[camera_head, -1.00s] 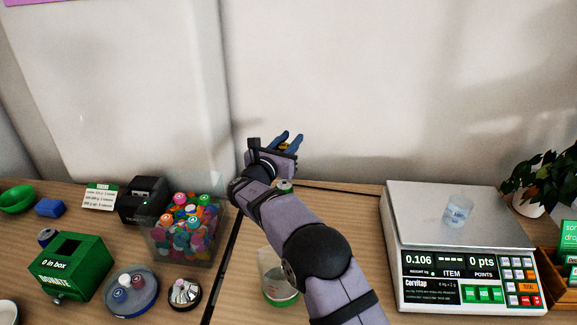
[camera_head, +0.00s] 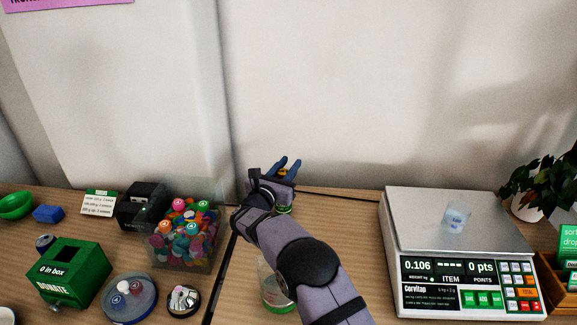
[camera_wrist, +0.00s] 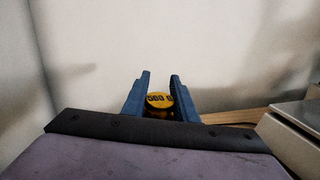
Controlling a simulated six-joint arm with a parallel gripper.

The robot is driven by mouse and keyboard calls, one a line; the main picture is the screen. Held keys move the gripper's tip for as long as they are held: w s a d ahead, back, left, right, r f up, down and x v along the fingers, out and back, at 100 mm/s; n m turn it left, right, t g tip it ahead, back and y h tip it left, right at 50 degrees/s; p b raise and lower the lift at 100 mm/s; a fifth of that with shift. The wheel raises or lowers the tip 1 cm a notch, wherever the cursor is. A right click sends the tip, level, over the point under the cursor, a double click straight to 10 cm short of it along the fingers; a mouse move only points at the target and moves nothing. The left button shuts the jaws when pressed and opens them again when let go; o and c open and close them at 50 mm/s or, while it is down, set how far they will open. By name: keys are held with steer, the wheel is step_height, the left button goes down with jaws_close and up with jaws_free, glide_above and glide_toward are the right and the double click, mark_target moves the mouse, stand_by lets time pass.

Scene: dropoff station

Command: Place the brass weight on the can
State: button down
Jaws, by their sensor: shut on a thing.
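The brass weight (camera_wrist: 160,101) is a yellow disc with dark "500 g" lettering, between the two blue fingers of my gripper (camera_wrist: 160,85) in the wrist view. In the head view my gripper (camera_head: 287,166) is shut on it above the back of the counter, and a bit of yellow (camera_head: 283,173) shows between the fingers. A small green and silver piece (camera_head: 284,209) shows just below my wrist; it is mostly hidden, and I cannot tell if it is the can. A dark can-like thing (camera_head: 45,242) stands at the left behind the donation box.
A scale (camera_head: 400,225) with a clear cup (camera_head: 457,217) stands at the right, reading 0.106. A bin of colourful caps (camera_head: 160,252) and the green donation box (camera_head: 75,277) are at the left. A clear container with green bottom (camera_head: 273,285) is partly behind my arm.

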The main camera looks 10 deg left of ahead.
steer(key=shift+r, duration=0.1)
steer(key=c, duration=1.4)
jaws_free()
steer(key=shift+f, duration=0.2)
steer(key=shift+r, duration=0.15)
steer(key=b+v, duration=0.1)
steer(key=v, duration=1.1)
steer(key=shift+d, duration=0.1)
